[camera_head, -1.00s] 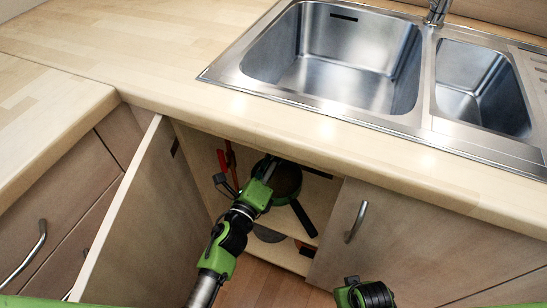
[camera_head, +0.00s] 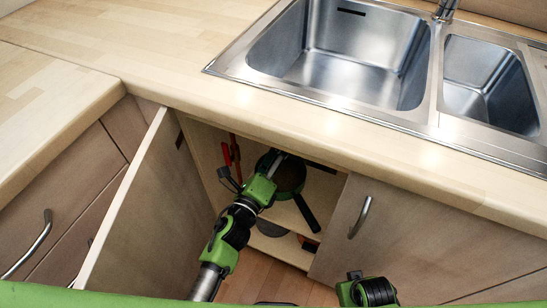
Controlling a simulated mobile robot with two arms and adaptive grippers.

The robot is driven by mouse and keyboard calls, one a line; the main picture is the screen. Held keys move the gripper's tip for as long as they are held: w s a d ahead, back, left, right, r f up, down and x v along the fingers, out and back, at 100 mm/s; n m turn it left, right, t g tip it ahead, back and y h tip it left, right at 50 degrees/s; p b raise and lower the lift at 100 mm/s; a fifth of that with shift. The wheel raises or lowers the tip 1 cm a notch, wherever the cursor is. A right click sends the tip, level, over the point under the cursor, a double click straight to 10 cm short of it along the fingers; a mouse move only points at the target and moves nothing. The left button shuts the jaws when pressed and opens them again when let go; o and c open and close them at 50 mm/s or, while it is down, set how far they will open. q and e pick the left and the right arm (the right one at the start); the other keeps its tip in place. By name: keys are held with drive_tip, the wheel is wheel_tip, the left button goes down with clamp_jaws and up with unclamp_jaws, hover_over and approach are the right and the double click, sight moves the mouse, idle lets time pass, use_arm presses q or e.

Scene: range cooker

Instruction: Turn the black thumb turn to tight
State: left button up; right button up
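My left arm reaches into the open cabinet under the sink. Its gripper (camera_head: 272,163) is small and dark at the far end, under the counter edge, and I cannot tell whether its fingers are open or shut. I cannot make out the black thumb turn; the arm and the shadow hide that area. A red part (camera_head: 231,152) stands upright inside the cabinet, left of the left gripper. Of my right arm only a green and black part (camera_head: 368,292) shows at the bottom, and its gripper is not in view.
The cabinet door (camera_head: 150,215) stands open on the left. A round dark pan-like thing (camera_head: 290,176) with a black handle (camera_head: 306,213) is just right of the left arm. The closed right door (camera_head: 400,240) and the counter edge (camera_head: 300,122) border the opening. The sink (camera_head: 340,60) is above.

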use_arm(q)
drive_tip(key=v, duration=1.2)
